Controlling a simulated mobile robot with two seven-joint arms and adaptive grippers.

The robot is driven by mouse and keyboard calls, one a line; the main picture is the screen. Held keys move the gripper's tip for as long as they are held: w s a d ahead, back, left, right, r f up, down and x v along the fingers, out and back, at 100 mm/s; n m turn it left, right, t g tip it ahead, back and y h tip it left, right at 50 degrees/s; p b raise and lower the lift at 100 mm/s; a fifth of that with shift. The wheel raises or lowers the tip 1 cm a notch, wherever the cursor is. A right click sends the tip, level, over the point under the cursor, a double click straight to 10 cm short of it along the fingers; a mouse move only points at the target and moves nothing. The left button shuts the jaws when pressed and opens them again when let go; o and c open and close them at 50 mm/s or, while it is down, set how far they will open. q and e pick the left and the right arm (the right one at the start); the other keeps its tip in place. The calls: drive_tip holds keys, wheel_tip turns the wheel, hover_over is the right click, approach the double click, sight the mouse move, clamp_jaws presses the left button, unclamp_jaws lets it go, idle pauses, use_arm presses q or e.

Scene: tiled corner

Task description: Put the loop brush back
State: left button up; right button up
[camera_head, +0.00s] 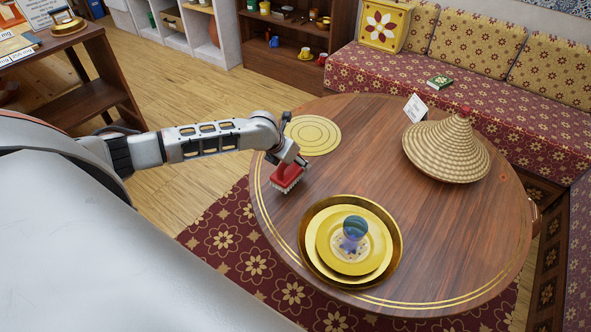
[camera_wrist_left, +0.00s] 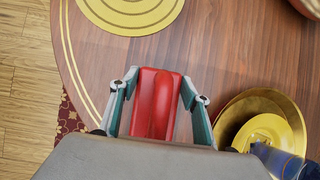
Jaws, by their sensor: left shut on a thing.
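The loop brush (camera_head: 287,178) has a red body with pale bristles on its underside. My left gripper (camera_head: 291,164) is shut on it, over the left part of the round wooden table (camera_head: 370,150). The bristles face down, and I cannot tell whether they touch the tabletop. In the left wrist view the red back of the brush (camera_wrist_left: 155,103) sits between the two fingers of the left gripper (camera_wrist_left: 155,95). The bristles are hidden there. My right gripper is not in either view.
A yellow round mat (camera_head: 313,135) lies behind the brush. A brass tray (camera_head: 310,252) with yellow plates and a blue glass (camera_head: 355,229) stands in front. A woven cone lid (camera_head: 447,148) and white card (camera_head: 415,108) are at the right. The table's middle is clear.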

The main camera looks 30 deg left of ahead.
sight(295, 169)
use_arm(q)
wheel_tip(295, 169, down, 4)
drive_tip(key=shift+r, duration=0.2)
drive_tip(key=o, duration=1.5)
drive_tip(key=shift+s+r, duration=0.1)
drive_tip(key=shift+r, duration=0.05)
drive_tip(key=p+v, duration=0.1)
drive_tip(key=v, duration=1)
drive_tip(key=shift+s+r+p, duration=0.15)
drive_tip(key=shift+r+p, duration=0.15)
drive_tip(key=shift+r, duration=0.05)
